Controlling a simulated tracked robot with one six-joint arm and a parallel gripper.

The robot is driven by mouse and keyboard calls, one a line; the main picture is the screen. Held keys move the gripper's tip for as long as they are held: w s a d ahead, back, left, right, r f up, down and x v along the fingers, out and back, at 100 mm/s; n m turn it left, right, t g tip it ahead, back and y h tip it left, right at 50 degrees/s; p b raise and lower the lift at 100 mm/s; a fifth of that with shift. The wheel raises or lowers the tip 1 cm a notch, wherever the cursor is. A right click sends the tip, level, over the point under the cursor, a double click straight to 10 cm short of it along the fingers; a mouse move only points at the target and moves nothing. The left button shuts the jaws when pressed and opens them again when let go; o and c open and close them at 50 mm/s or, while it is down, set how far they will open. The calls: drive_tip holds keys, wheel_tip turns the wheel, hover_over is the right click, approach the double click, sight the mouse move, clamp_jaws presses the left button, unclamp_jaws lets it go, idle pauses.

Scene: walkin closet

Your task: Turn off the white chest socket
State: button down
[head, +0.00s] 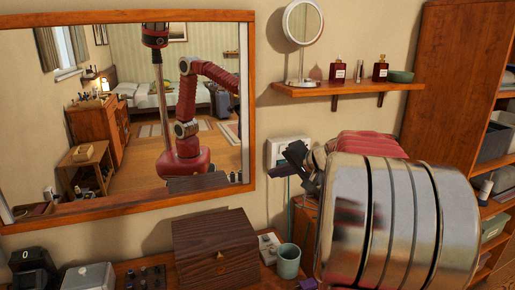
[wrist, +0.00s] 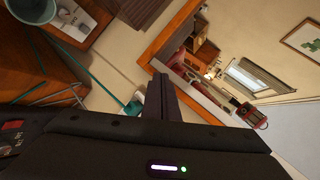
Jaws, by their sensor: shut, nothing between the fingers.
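A white wall socket panel (head: 284,149) is on the beige wall, right of the mirror, with a teal cable (head: 289,200) hanging below it. My gripper (head: 296,155) is in front of the panel and hides its right part; I cannot tell whether it touches. In the wrist view, my gripper's dark fingers (wrist: 165,97) are together and empty. A small white switch unit (head: 268,247) lies on the chest top, beside the cup. The socket's switch position is too small to tell.
A wooden box (head: 215,252) and a grey-green cup (head: 288,262) stand on the chest below my gripper. A large mirror (head: 250,100) is to the left. A shelf (head: 345,88) with bottles and a round mirror is above. Bare wall lies between them.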

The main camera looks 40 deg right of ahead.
drive_tip(key=s+d+m+t+h, duration=0.1)
drive_tip(key=d+m, duration=0.1)
drive_tip(key=d, duration=0.7)
drive_tip(key=shift+s+d, duration=0.2)
drive_tip(key=shift+d, duration=0.05)
drive_tip(key=shift+w, duration=0.1)
approach(280, 151)
drive_tip(key=shift+s+f+x, duration=0.1)
drive_tip(key=shift+f+x, duration=0.05)
drive_tip(key=shift+x, duration=0.65)
drive_tip(key=shift+s+f+x, duration=0.1)
drive_tip(key=shift+f+x, duration=0.05)
drive_tip(key=shift+x, duration=0.6)
drive_tip(key=shift+s+f+x, duration=0.1)
drive_tip(key=shift+f+x, duration=0.05)
drive_tip(key=shift+x, duration=0.65)
drive_tip(key=shift+w+a, duration=0.1)
drive_tip(key=shift+w, duration=0.1)
drive_tip(key=shift+w+r, duration=0.1)
drive_tip(key=shift+w, duration=0.15)
drive_tip(key=shift+w+d, duration=0.2)
drive_tip(key=shift+w, duration=0.05)
idle(0.5)
drive_tip(key=shift+s, duration=0.15)
drive_tip(key=shift+s+a, duration=0.25)
drive_tip(key=shift+s, duration=0.3)
